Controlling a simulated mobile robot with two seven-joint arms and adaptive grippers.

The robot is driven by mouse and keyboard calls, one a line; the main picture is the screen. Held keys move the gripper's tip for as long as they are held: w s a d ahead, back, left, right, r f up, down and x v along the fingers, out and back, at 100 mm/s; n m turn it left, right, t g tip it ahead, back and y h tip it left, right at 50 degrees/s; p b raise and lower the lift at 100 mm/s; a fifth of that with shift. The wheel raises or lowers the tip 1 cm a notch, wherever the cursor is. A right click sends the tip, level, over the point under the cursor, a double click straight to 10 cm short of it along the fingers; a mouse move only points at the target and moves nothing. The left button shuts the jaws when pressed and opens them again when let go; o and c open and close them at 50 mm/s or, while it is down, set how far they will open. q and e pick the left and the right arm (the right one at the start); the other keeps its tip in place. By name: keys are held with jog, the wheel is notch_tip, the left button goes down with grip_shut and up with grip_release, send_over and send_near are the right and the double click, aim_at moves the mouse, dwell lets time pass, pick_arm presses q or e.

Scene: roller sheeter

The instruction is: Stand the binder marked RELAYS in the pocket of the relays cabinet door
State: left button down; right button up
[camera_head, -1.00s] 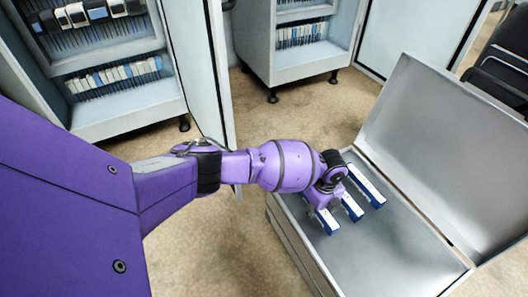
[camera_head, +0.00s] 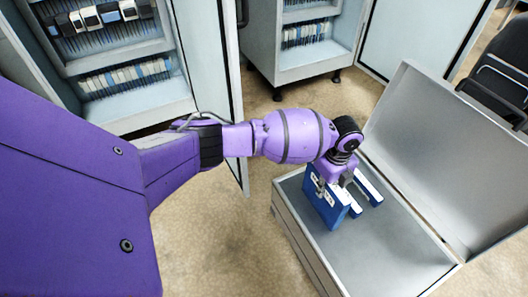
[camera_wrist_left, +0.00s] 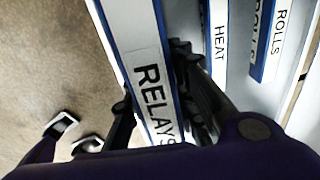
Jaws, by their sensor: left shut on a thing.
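The binder marked RELAYS (camera_wrist_left: 147,62) is blue with a white labelled spine. It also shows in the head view (camera_head: 322,207), raised above the left part of the open metal chest (camera_head: 385,250). My left gripper (camera_head: 336,182) is shut on it; in the wrist view its fingers (camera_wrist_left: 160,100) sit on both sides of the spine. Two cabinets stand open: one at the left (camera_head: 135,95) with its door (camera_head: 208,60), one behind (camera_head: 305,60) with its door (camera_head: 415,38). No cabinet marking or door pocket can be made out. My right gripper is not in view.
Binders marked HEAT (camera_wrist_left: 218,38) and ROLLS (camera_wrist_left: 276,38) stand in the chest beside the held one. The chest's raised lid (camera_head: 440,150) is at the right. A dark chair (camera_head: 500,65) is at the far right. Floor (camera_head: 215,235) left of the chest is clear.

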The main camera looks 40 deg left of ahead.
pick_arm(q)
jog(key=r, duration=0.2)
jog(key=r+p, duration=0.1)
jog(key=shift+w+r, duration=0.2)
jog(key=shift+r, duration=0.55)
jog(key=shift+r+p, duration=0.65)
jog(key=shift+r, duration=0.15)
jog(key=shift+r+p, duration=2.95)
jog(key=shift+r, duration=1.15)
notch_tip(320, 180, up, 2)
jog(key=shift+s+r+p, duration=0.1)
jog(key=shift+r+p, duration=0.1)
jog(key=shift+p, duration=0.7)
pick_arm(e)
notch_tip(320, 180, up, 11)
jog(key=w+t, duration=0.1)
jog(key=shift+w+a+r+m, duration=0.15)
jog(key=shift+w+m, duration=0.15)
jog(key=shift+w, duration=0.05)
